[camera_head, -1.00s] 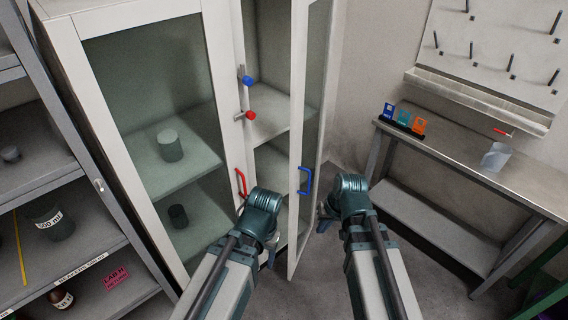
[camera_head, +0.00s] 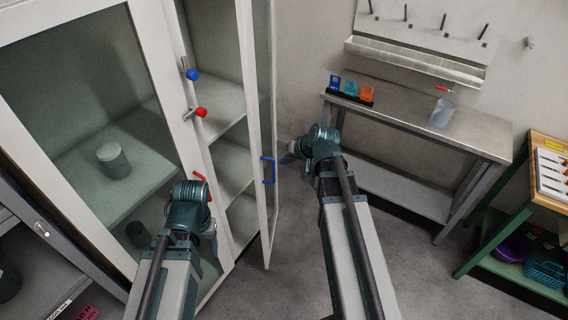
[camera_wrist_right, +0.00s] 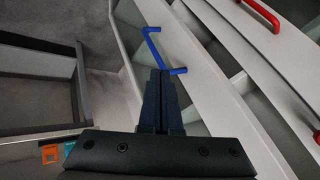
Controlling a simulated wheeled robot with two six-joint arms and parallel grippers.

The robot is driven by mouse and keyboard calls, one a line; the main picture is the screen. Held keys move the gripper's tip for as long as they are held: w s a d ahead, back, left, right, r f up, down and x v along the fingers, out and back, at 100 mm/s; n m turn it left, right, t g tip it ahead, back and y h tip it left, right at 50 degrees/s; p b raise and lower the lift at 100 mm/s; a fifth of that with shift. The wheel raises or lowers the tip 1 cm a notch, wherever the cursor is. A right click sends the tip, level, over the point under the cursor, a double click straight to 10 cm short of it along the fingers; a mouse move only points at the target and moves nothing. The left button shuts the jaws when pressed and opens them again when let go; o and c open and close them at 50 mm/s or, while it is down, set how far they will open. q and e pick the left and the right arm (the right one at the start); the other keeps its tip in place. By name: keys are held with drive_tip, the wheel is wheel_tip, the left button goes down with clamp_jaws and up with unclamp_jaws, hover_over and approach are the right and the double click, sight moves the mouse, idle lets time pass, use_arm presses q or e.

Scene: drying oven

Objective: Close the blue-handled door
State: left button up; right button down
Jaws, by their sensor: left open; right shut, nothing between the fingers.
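The blue-handled door (camera_head: 256,110) is a narrow white-framed glass door of a tall cabinet, standing ajar in the head view. Its blue handle (camera_head: 268,170) is a bracket on the outer frame, also seen in the right wrist view (camera_wrist_right: 154,48). My right gripper (camera_head: 287,158) is to the right of the handle, pointing left at the door. In the right wrist view its fingers (camera_wrist_right: 159,80) are shut and empty, close by the handle; I cannot tell if they touch it. My left gripper (camera_head: 214,240) is open in front of the red-handled door (camera_head: 165,110), partly hidden by its own wrist.
Blue (camera_head: 191,74) and red (camera_head: 200,112) knobs stick out near the cabinet opening. The red handle (camera_head: 203,176) is just above my left wrist. A metal table (camera_head: 430,127) stands against the wall on the right. The floor (camera_head: 400,265) right of my right arm is clear.

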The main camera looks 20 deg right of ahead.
drive_tip(key=shift+w+a+f+b, duration=2.05)
drive_tip(key=shift+w+a+f, duration=0.55)
drive_tip(key=shift+w, duration=0.1)
drive_tip(key=shift+w, duration=0.1)
